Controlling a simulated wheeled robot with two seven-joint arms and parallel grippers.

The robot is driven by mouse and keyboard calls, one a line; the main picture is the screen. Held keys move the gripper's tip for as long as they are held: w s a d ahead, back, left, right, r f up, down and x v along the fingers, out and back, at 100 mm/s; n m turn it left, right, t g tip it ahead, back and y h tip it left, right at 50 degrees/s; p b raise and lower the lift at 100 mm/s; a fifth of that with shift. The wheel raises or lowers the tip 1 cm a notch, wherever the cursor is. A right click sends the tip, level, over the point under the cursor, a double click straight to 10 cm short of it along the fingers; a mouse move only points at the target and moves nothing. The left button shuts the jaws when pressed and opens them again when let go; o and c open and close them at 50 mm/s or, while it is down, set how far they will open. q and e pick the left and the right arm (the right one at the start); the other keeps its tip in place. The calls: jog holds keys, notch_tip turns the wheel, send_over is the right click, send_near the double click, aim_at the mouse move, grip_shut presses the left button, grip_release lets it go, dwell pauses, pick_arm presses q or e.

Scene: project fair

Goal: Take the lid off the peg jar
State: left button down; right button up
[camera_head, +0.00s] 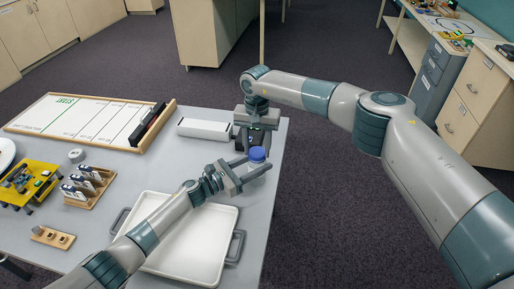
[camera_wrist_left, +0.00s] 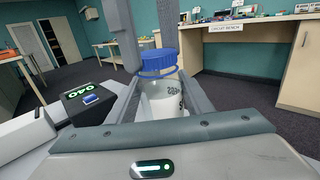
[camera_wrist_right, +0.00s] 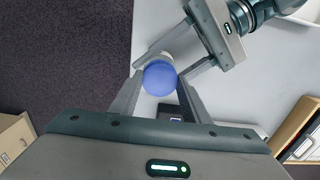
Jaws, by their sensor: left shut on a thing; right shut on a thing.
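The peg jar is a pale jar with dark print, its body (camera_wrist_left: 168,100) upright between the fingers of my left gripper (camera_head: 246,169). It stands near the table's right edge, and my left gripper is shut on it from the side. The blue lid (camera_wrist_left: 158,62) sits at the jar's mouth, looking slightly off to one side; I cannot tell whether it is loose. The lid also shows in the head view (camera_head: 257,154). My right gripper (camera_wrist_right: 158,82) comes from above and is shut on the lid, its fingers on either side.
A white box (camera_head: 204,129) and a black unit with a green readout (camera_wrist_left: 90,98) stand close behind the jar. A white tray (camera_head: 185,250) lies in front. A planning board (camera_head: 82,119), yellow board (camera_head: 28,182) and wooden rack (camera_head: 88,190) are at left. Open floor lies right.

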aim_at(257, 152)
jog(key=shift+r, duration=0.5)
dwell(0.4)
jog(key=shift+r, duration=0.4)
jog(key=shift+r, duration=0.25)
jog(key=shift+r, duration=1.95)
pick_arm(q)
jog(key=c, duration=0.8)
grip_release()
jog(key=b+v, duration=0.2)
jog(key=v, duration=0.8)
jog(key=shift+s+a+f, duration=0.1)
jog(key=shift+s+a, duration=0.1)
jog(key=shift+a, duration=0.15)
pick_arm(e)
notch_tip(257, 152, down, 2)
jog(key=shift+f, duration=0.15)
pick_arm(q)
jog(key=shift+s+a, duration=0.35)
jog(key=shift+a, duration=0.2)
pick_arm(e)
jog(key=shift+f, duration=0.1)
